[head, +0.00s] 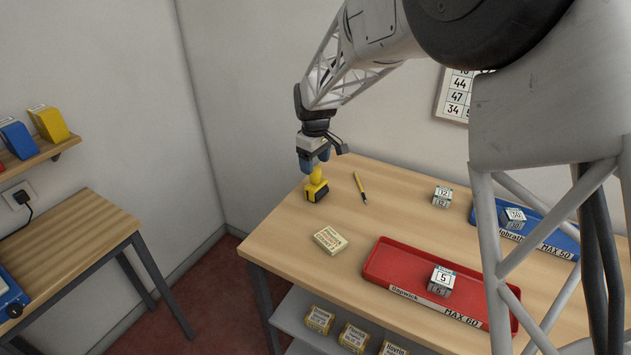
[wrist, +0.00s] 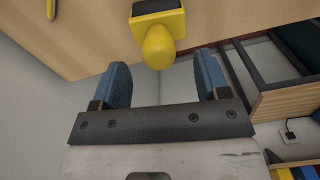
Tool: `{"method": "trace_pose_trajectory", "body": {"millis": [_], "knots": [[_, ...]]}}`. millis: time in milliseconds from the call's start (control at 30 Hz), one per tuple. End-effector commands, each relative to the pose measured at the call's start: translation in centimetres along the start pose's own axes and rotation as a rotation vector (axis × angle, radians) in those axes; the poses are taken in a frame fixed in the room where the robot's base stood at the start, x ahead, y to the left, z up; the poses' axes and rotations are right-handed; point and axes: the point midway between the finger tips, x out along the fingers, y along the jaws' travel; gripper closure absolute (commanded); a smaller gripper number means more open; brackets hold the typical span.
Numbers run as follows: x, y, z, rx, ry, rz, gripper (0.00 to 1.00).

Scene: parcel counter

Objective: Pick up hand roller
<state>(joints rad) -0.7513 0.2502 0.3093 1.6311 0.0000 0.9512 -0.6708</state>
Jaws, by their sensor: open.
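The hand roller (head: 317,191), a yellow and black piece with a rounded yellow knob on top, stands on the wooden table near its far left corner. My gripper (head: 314,166) is just above it, pointing down, with blue fingers. In the wrist view, the roller's yellow knob (wrist: 158,46) lies just beyond and between the tips of my open gripper (wrist: 162,66). Clear space shows on both sides of the knob, and nothing is held. The roller's lower black part is only partly visible there.
A yellow pencil-like stick (head: 360,188) lies right of the roller. A small labelled box (head: 330,240) lies in front. A red tray (head: 390,270) holds a cube marked 5 (head: 441,281). Another cube (head: 442,196) and a blue tray (head: 560,240) are farther right.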

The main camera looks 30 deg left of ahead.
Motion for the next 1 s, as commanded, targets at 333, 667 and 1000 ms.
{"method": "trace_pose_trajectory", "body": {"millis": [333, 667, 1000], "knots": [[1.4, 0.1, 0.0, 0.0, 0.0, 0.0, 0.31], [4.8, 0.2, 0.1, 0.0, -0.001, -0.001, 0.31], [5.2, 0.2, 0.0, 0.0, 0.0, 0.0, 0.31]]}}
